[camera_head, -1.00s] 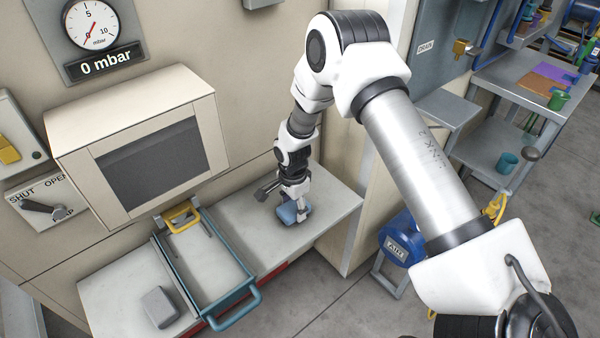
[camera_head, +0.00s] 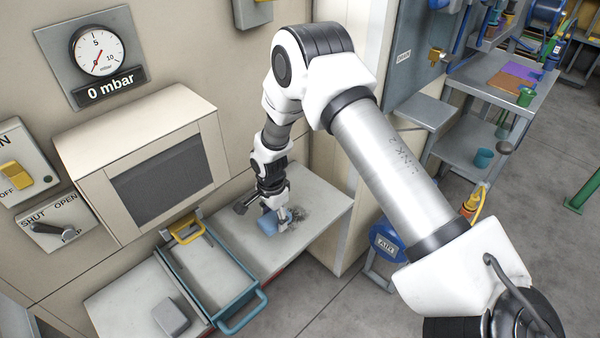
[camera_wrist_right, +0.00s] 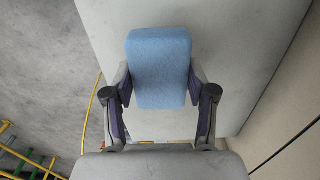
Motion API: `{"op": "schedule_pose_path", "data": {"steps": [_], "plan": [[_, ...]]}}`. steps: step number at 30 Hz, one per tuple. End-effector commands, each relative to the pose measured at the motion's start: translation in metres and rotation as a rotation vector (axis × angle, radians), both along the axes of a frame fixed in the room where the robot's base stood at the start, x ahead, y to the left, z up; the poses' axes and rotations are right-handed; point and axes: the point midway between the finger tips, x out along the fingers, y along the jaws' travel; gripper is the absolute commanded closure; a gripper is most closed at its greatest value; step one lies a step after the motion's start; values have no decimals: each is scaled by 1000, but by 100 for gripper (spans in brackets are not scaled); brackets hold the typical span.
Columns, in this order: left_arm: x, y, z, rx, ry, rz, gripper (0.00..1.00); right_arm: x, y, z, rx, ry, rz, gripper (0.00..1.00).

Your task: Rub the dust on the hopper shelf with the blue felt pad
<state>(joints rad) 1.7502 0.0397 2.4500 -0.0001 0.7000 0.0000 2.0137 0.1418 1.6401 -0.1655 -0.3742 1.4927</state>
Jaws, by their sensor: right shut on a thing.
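The hopper shelf (camera_head: 240,247) is a pale grey ledge on the machine's front. A dark dust smudge (camera_head: 299,214) lies on its right part. My right gripper (camera_head: 278,222) is shut on the blue felt pad (camera_head: 267,225), just left of the smudge and low over the shelf. I cannot tell whether the pad touches the shelf. In the right wrist view the pad (camera_wrist_right: 160,68) sits between both fingers of the gripper (camera_wrist_right: 160,88), with the shelf (camera_wrist_right: 235,50) behind it. No dust is clear there. My left gripper is out of view.
A teal-framed tray with a handle (camera_head: 240,318) stands left of the pad. A grey block (camera_head: 171,318) lies further left. The machine wall rises behind; a blue air unit (camera_head: 388,243) stands right of the shelf.

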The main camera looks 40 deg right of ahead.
Motion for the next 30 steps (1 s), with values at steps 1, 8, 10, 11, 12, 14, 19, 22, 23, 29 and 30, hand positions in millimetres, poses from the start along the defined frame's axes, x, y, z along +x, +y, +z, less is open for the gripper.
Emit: {"op": "schedule_pose_path", "data": {"steps": [1, 8, 10, 11, 12, 14, 19, 22, 23, 29, 30], "plan": [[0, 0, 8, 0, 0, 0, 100, 1, 1, 9, 0, -1, 2, 72], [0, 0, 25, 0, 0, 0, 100, 2, 3, 29, 0, 0, 11, 72], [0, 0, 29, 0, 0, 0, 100, 2, 4, 35, 0, 0, 13, 72], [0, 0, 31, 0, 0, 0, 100, 3, 4, 37, 0, 0, 14, 72], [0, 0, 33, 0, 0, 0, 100, 3, 5, 40, 0, 0, 16, 72], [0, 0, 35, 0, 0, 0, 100, 3, 5, 42, 0, 0, 17, 72], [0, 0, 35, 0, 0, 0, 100, 3, 6, 43, 0, 0, 19, 72], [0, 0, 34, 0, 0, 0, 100, 3, 6, 43, 0, 0, 18, 72], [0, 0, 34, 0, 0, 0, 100, 3, 6, 43, 0, 0, 18, 72], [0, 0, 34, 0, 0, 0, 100, 3, 6, 43, 0, 0, 18, 72], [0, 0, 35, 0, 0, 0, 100, 3, 6, 43, 0, 0, 18, 72]]}}
